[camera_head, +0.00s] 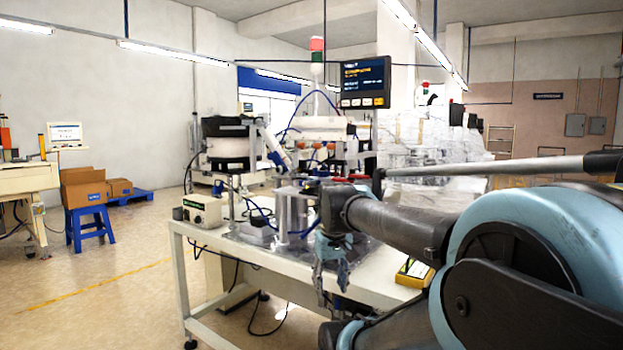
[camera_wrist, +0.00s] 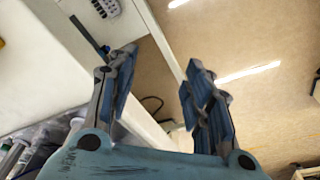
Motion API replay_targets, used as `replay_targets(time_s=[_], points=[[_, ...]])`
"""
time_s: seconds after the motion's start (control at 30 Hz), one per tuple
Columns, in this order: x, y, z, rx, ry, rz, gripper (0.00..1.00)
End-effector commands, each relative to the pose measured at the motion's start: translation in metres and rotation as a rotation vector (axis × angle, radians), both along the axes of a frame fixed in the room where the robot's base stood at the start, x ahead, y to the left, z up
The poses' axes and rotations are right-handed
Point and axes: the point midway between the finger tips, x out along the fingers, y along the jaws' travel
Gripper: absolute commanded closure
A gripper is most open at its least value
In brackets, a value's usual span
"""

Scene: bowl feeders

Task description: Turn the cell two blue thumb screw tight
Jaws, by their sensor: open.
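My gripper (camera_head: 331,268) hangs with its fingers down at the front edge of the white workbench (camera_head: 232,258). In the wrist view my gripper (camera_wrist: 161,60) is open, and nothing is between its two blue-grey fingers. Behind it on the bench is a machine with a bowl feeder (camera_head: 228,146), metal posts and blue tubes. I cannot pick out the cell two blue thumb screw in either view; my arm hides part of the bench.
A control box (camera_head: 201,211) stands at the bench's left end and a yellow box (camera_head: 412,273) near its front right. A display (camera_head: 363,83) hangs above. A blue stool (camera_head: 89,229) with a cardboard box (camera_head: 82,188) stands left. Floor between is clear.

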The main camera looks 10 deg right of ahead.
Motion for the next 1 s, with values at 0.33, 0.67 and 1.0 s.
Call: replay_targets(time_s=[0.33, 0.67, 1.0], points=[[0.084, 0.0, 0.137, -0.016, 0.043, 0.107, 0.54], [0.16, -0.002, 0.247, -0.026, 0.081, 0.207, 0.54], [0.233, -0.003, 0.341, -0.033, 0.123, 0.312, 0.54]])
